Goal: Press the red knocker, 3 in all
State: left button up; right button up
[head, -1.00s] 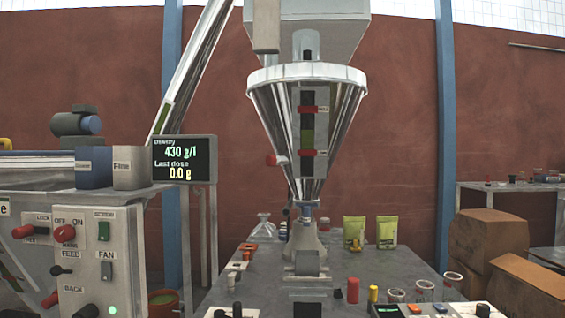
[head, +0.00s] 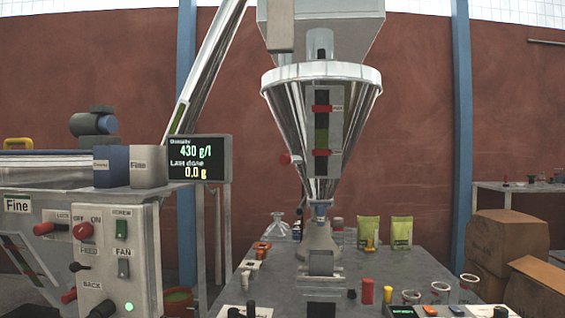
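Nothing touches the knob in this view. The cone carries an upright level panel with red marks (head: 321,153) on its front. A dark display (head: 198,158) left of the cone reads 430 g/l and a last dose of 0.0 g. Neither of my grippers is in view.
A control panel (head: 103,240) with switches and red knobs stands at the left. The grey table (head: 410,268) below the cone holds pouches (head: 401,231), a red cylinder (head: 367,290) and several glass jars. Cardboard boxes (head: 507,240) stand at the right.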

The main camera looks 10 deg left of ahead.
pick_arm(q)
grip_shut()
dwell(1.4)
